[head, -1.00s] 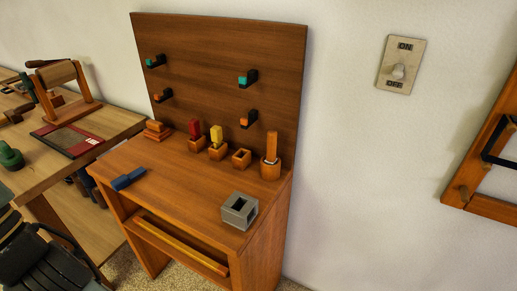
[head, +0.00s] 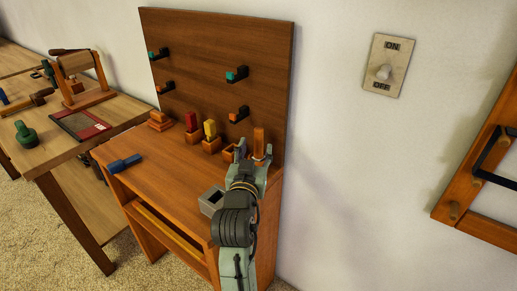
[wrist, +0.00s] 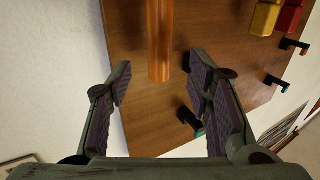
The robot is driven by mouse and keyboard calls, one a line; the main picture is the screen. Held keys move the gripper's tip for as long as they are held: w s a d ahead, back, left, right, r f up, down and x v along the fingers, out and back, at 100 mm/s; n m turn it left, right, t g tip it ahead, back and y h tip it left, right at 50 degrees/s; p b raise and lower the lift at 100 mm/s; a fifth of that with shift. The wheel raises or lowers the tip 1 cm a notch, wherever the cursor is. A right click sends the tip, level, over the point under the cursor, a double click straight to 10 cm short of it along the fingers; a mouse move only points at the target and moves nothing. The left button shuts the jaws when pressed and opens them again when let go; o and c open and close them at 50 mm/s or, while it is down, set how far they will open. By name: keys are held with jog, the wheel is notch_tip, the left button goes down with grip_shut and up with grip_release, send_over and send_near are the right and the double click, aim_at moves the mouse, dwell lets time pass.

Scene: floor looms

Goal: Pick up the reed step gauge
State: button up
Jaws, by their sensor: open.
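My gripper (head: 254,152) is open and empty in front of the rod. In the wrist view the rod (wrist: 160,40) comes down from the top edge and its end shows in the gap between the fingers (wrist: 158,75). I see clear space on both sides of it, and cannot tell its depth there.
A red piece (head: 191,122) and a yellow piece (head: 210,129) stand in holders left of the rod. A backboard (head: 215,60) with pegs rises behind.

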aim_at(258, 141)
jog(key=shift+w+d+f+p, duration=0.15)
jog(key=shift+w+p, duration=0.2)
jog(key=shift+w, duration=0.65)
jog(key=shift+w+d+r+p, duration=0.15)
jog(key=shift+w+p, duration=0.25)
jog(key=shift+w, duration=0.6)
jog(key=shift+w+d+f+p, duration=0.2)
jog(key=shift+w+p, duration=0.15)
jog(key=shift+w, duration=0.65)
jog(key=shift+c, duration=0.2)
jog(key=shift+r, duration=0.1)
grip_shut()
